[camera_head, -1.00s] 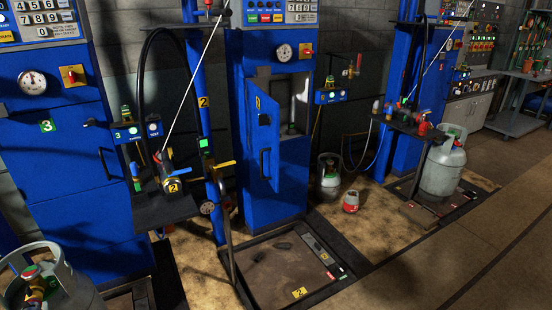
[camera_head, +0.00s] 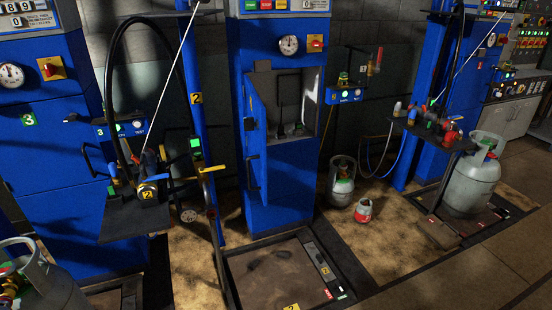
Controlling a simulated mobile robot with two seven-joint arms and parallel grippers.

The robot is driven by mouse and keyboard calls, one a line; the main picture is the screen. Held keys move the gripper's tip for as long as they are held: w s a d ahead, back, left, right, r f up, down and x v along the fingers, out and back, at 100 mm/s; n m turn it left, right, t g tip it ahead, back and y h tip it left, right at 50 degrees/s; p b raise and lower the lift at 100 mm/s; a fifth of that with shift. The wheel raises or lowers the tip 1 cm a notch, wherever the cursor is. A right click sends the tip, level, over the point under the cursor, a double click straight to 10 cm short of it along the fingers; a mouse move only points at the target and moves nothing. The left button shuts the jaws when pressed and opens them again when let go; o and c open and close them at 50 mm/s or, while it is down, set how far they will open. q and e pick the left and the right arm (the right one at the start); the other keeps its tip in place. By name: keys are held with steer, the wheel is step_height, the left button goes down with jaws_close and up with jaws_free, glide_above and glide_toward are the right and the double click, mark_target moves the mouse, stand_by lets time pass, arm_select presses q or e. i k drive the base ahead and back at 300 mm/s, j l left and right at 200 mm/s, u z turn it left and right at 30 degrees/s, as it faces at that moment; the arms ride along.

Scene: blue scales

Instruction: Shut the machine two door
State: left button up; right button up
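The machine two door (camera_head: 256,137) is a blue panel on the blue cabinet (camera_head: 285,185) in the middle of the head view. It stands open, swung out on the left side of the cabinet's opening and seen at a steep angle. A dark handle (camera_head: 252,171) shows on its lower part. The opening (camera_head: 300,100) behind it is exposed, with small dark fittings inside. A gauge and a red-and-yellow switch sit above the opening. Neither of my grippers is in view.
A scale platform (camera_head: 280,272) lies on the floor before the cabinet. A blue post (camera_head: 196,110) and a shelf (camera_head: 150,215) with a valve stand left of it. Small cylinders (camera_head: 341,182) stand to the right, and a large grey cylinder (camera_head: 470,183) stands farther right.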

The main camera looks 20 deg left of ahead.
mark_target(256, 140)
steer(key=i+j+z, duration=0.15)
steer(key=i, duration=0.25)
steer(key=i+j+z, duration=0.1)
steer(key=i+j, duration=0.25)
